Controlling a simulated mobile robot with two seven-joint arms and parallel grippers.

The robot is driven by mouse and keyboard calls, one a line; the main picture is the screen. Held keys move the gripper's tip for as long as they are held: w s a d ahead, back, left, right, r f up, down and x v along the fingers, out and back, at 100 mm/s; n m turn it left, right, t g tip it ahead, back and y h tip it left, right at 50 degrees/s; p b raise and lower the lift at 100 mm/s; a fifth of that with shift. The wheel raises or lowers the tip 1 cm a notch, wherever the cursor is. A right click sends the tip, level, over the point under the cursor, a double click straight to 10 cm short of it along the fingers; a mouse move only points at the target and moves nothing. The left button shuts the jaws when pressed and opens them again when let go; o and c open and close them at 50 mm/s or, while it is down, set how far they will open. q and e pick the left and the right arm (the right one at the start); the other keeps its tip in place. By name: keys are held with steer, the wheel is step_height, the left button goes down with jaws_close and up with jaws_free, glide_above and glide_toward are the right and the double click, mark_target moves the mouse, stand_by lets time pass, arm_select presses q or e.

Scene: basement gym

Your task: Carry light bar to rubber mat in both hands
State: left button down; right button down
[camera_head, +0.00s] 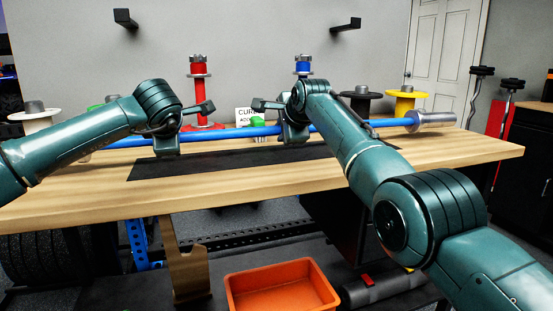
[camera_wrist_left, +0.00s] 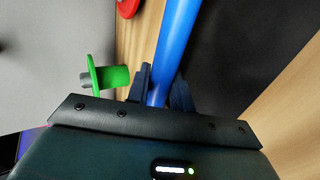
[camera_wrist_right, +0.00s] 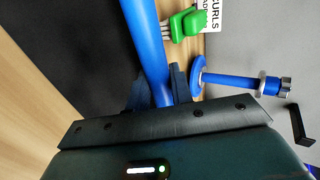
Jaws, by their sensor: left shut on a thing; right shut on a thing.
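The light bar (camera_head: 228,134) is long and blue with a silver sleeve at its right end; it runs left to right across the workbench. My left gripper (camera_head: 167,146) is shut on its left part, and the blue shaft shows between the fingers in the left wrist view (camera_wrist_left: 175,50). My right gripper (camera_head: 294,131) is shut on it right of the middle, as in the right wrist view (camera_wrist_right: 147,50). The black rubber mat (camera_head: 215,166) lies flat on the bench, in front of or under the bar. Whether the bar touches it, I cannot tell. The bar's left end is hidden behind my left arm.
Behind the bar stand a red spool post (camera_head: 198,90), a blue one (camera_wrist_right: 240,82), a yellow one (camera_head: 404,100), a green item (camera_wrist_left: 108,76) and a small sign (camera_head: 243,114). Wood (camera_head: 460,148) is bare at the bench's right. An orange bin (camera_head: 280,288) sits below.

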arm_select(q)
steer(key=shift+f+b, duration=1)
steer(key=shift+f, duration=0.15)
arm_select(e)
steer(key=shift+f, duration=0.55)
arm_select(q)
steer(key=c, duration=1.6)
jaws_free()
steer(key=shift+f, duration=0.15)
arm_select(e)
steer(key=c, duration=1.6)
jaws_free()
steer(key=shift+f, duration=0.2)
arm_select(q)
steer(key=shift+o, duration=1.4)
steer(key=shift+s, duration=0.1)
arm_select(e)
steer(key=shift+o, duration=1.4)
steer(key=shift+s, duration=0.1)
arm_select(q)
steer(key=shift+o, duration=0.4)
arm_select(e)
steer(key=shift+o, duration=0.4)
steer(key=shift+f, duration=0.1)
arm_select(q)
steer(key=shift+s+r, duration=0.1)
steer(key=shift+r, duration=0.1)
arm_select(e)
steer(key=shift+f, duration=0.1)
